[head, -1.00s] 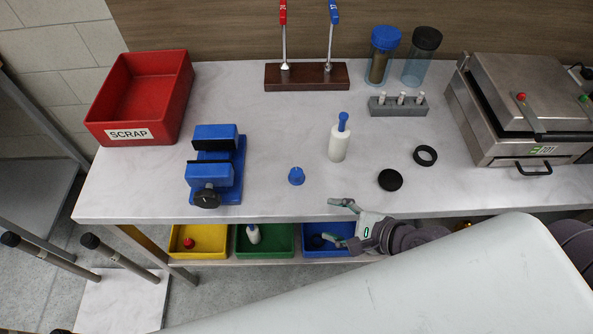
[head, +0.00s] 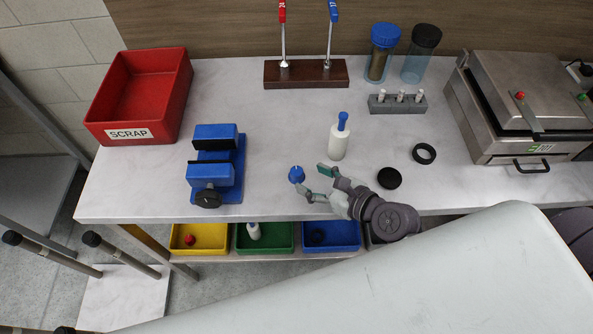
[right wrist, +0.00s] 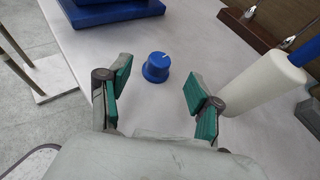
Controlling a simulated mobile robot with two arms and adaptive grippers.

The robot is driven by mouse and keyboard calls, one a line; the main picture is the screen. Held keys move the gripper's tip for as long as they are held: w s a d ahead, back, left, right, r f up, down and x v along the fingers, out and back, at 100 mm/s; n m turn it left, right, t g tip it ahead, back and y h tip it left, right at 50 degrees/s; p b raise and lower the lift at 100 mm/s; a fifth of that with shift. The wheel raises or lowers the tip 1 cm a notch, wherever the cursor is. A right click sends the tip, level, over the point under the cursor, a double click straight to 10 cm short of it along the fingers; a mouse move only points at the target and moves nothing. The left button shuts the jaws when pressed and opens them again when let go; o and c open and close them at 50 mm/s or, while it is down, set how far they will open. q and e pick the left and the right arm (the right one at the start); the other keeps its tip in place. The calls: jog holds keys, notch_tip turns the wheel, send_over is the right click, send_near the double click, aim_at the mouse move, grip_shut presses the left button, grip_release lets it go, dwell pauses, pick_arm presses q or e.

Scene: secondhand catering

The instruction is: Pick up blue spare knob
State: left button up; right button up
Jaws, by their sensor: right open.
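The blue spare knob (head: 296,174) sits on the light table top near its front edge. In the right wrist view the blue knob (right wrist: 157,67) stands upright with a white pointer line on top, just beyond my fingertips and between them from side to side. My right gripper (head: 315,183) is open and empty, low by the front of the table, right of the knob. Its two green-padded fingers (right wrist: 155,95) are spread wide in the right wrist view. My left gripper does not show in either view.
A white bottle with blue top (head: 340,140) stands behind my right gripper. A blue vise (head: 240,168) is to the left. A black disc (head: 389,178) and a black ring (head: 424,153) lie right. Colored bins (head: 277,249) are below the table edge.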

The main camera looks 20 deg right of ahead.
aim_at(298, 172)
jog(key=p+x, duration=0.1)
jog(key=x, duration=0.4)
jog(key=shift+w+f, duration=0.15)
jog(key=shift+w, duration=0.05)
jog(key=shift+s, duration=0.1)
jog(key=c, duration=1)
